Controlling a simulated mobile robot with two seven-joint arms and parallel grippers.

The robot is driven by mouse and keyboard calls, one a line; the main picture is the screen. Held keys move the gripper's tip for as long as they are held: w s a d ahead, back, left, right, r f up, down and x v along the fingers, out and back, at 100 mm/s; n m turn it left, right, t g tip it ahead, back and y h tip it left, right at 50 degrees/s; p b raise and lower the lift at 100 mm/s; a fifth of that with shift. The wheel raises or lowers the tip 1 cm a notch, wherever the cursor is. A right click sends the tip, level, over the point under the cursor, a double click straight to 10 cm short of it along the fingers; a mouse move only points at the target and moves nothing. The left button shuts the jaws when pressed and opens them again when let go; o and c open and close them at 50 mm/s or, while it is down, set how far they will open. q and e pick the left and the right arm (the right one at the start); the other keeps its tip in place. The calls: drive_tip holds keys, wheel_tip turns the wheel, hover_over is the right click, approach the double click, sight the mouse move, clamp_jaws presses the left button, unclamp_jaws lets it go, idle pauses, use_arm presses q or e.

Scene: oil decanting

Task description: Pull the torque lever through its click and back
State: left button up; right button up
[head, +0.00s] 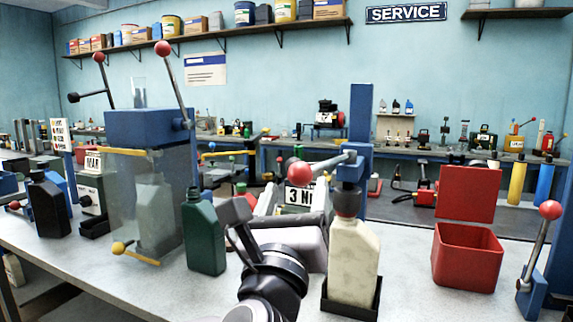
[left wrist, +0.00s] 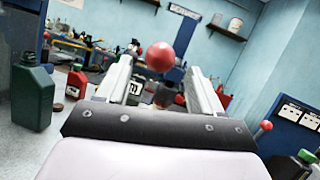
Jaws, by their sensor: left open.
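The torque lever (head: 328,164) is a silver bar with a red ball knob (head: 299,173), reaching left from a blue column (head: 360,125). A cream bottle (head: 352,262) with a dark cap stands upright beneath its head in a black tray (head: 350,301). My left gripper (head: 296,198) is open, with its fingers pointing away from me, just below and around the knob in the head view. In the left wrist view the knob (left wrist: 160,56) shows between the spread fingers, near their tips. Contact cannot be told. The "3 N" sign (head: 300,195) is partly hidden by the gripper. My right gripper is not in view.
A green bottle (head: 204,235) stands left of my arm, near a clear-walled press (head: 150,128) with red-knobbed levers. An open red box (head: 467,258) and another red-knobbed lever (head: 538,240) stand at right. Bare bench (head: 405,262) lies between the cream bottle and red box.

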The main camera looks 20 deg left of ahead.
sight(302, 168)
use_arm(q)
drive_tip(key=shift+p+x, duration=0.65)
drive_tip(key=shift+x, duration=2.85)
clamp_jaws()
